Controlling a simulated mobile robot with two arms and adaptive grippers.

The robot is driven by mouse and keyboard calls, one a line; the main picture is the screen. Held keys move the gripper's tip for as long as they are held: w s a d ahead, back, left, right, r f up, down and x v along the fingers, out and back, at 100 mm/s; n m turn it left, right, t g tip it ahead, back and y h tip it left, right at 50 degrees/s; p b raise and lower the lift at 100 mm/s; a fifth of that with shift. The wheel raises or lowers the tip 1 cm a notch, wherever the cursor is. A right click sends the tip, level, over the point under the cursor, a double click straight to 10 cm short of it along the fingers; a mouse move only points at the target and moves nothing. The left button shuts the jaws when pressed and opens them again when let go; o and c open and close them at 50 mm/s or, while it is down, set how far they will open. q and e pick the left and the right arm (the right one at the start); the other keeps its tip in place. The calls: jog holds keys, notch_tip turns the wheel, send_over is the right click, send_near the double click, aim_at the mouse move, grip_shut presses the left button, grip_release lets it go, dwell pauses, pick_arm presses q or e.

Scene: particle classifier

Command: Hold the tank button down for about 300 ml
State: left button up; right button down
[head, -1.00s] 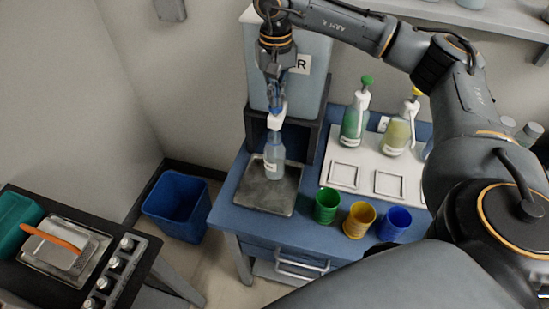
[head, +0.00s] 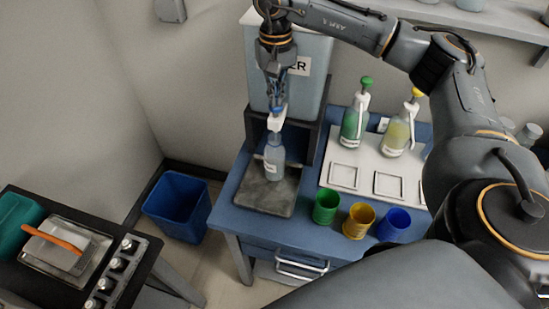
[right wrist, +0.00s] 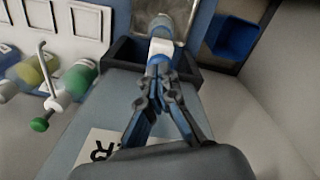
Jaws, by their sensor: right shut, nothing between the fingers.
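The tank (head: 318,48) is a large grey-blue container with a white label ending in "ER", standing at the back of the blue bench. A white spout (head: 276,124) juts from its lower front, with the blue tank button (right wrist: 157,60) on top. My right gripper (head: 279,106) points down over the spout. Its fingers are shut and empty, with the tips (right wrist: 158,72) at the button; contact and button travel cannot be made out. A clear labelled bottle (head: 274,158) stands upright under the spout. The liquid level in it is hard to read. My left gripper is not in view.
Green (head: 326,206), yellow (head: 359,220) and blue (head: 393,223) cups stand along the bench's front. Green and yellow pump bottles (head: 353,125) stand on a white tray (head: 343,176) to the right. A blue bin (head: 178,205) is on the floor, left of the bench.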

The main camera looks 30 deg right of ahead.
notch_tip(320, 180, up, 6)
jog(key=p, duration=0.3)
jog(key=shift+r+p, duration=0.15)
jog(key=shift+p, duration=0.2)
dwell(0.7)
